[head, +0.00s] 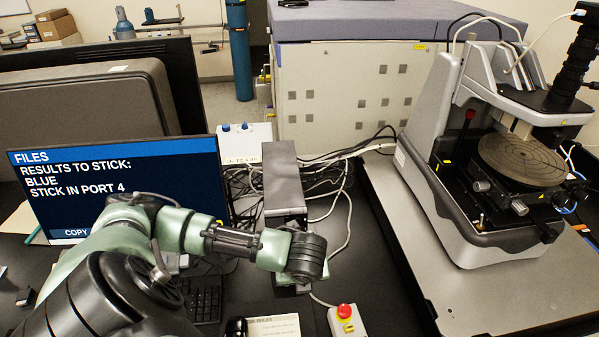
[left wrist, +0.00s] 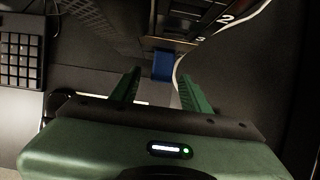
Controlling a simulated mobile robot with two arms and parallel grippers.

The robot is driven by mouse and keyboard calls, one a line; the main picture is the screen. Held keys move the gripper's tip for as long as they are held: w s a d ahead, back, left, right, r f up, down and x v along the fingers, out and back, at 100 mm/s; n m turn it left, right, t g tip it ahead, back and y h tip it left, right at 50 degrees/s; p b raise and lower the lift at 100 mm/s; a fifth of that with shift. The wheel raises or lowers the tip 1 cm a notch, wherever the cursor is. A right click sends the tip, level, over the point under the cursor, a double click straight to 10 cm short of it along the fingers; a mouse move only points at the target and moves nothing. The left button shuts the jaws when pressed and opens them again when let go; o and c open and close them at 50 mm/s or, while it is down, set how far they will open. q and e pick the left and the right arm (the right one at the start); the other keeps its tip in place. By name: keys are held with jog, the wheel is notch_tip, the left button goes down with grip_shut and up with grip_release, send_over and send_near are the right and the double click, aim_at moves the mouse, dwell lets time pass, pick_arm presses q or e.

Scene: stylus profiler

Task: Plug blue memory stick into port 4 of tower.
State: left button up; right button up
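The blue memory stick (left wrist: 163,66) shows in the left wrist view, against the dark port face of the tower (left wrist: 188,28). It sits just past the printed numbers 2 and 3, where port 4 would be; its own label and how deep it sits are hidden. My left gripper (left wrist: 160,74) has its green fingers apart, one on each side of the line to the stick, with the stick at or just beyond the fingertips. In the head view the tower (head: 284,172) stands upright, and my left wrist covers its front and the stick. My right gripper is in neither view.
The screen (head: 115,185) reads "BLUE, STICK IN PORT 4". A keyboard (head: 203,300), a card (head: 273,328) and a box with a red button (head: 345,318) lie near the tower. Loose cables (head: 335,175) run behind it. The profiler (head: 480,150) stands at right.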

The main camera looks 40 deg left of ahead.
pick_arm(q)
jog(key=shift+c, duration=0.4)
jog(key=v, duration=0.7)
dwell(0.3)
jog(key=shift+d+r, duration=0.1)
jog(key=b+v, duration=0.1)
jog(key=v, duration=0.6)
jog(key=shift+r, duration=0.3)
